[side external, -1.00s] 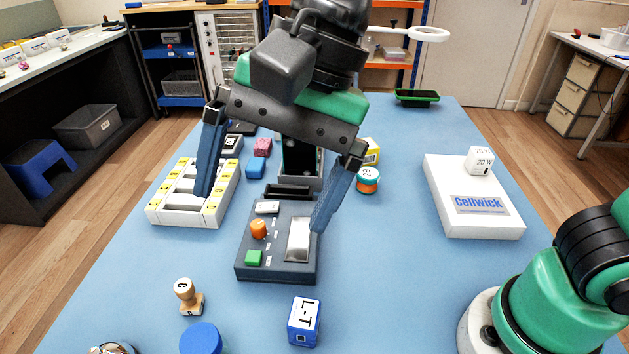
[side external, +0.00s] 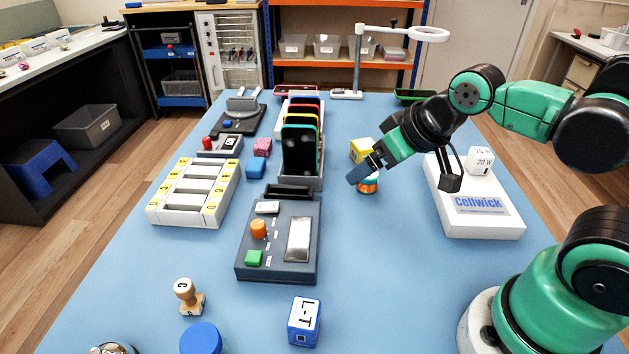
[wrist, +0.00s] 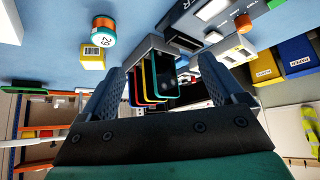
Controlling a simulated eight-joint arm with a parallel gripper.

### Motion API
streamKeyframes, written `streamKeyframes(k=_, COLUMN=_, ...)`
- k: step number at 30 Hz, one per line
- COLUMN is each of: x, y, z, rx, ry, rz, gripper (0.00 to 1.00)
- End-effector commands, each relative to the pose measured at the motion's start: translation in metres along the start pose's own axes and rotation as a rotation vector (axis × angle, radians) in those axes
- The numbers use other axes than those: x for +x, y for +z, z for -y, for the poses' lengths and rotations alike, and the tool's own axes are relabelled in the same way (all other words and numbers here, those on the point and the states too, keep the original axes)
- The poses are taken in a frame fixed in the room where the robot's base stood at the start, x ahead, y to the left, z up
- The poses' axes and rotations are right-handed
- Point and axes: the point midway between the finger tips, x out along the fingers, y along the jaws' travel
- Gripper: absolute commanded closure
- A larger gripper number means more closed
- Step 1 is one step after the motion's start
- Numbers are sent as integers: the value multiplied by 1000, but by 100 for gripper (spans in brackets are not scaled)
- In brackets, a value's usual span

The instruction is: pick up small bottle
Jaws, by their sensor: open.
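The only thing that looks like the small bottle is a short round container with orange and teal bands and a pale numbered top (wrist: 104,30). In the side view its lower part (side external: 369,187) shows on the blue table, with one finger of my gripper covering much of it. My gripper (side external: 402,181) is open and empty, tilted above the table right of the phone rack. In the wrist view the container lies outside the left finger, not between the fingers (wrist: 160,68). I cannot tell whether the finger touches it.
A yellow box (side external: 361,149) stands right behind the container. The rack of upright phones (side external: 301,150) is to its left, and a dark device with an orange knob (side external: 278,262) is nearer. A white Cellwick box (side external: 487,222) lies right. The table between is clear.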

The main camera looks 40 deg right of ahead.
Motion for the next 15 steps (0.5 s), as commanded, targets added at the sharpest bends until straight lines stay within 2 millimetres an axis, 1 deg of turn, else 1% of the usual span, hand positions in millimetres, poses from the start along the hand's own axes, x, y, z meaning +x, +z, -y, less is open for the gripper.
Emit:
streamKeyframes(k=11, x=0, y=-1, z=2, rx=-6, ry=-9, rz=4, gripper=11)
streamKeyframes(k=14, x=4, y=-4, z=12, rx=-48, ry=-53, rz=23, gripper=11)
streamKeyframes(k=15, x=6, y=-5, z=19, rx=-80, ry=-87, rz=38, gripper=11)
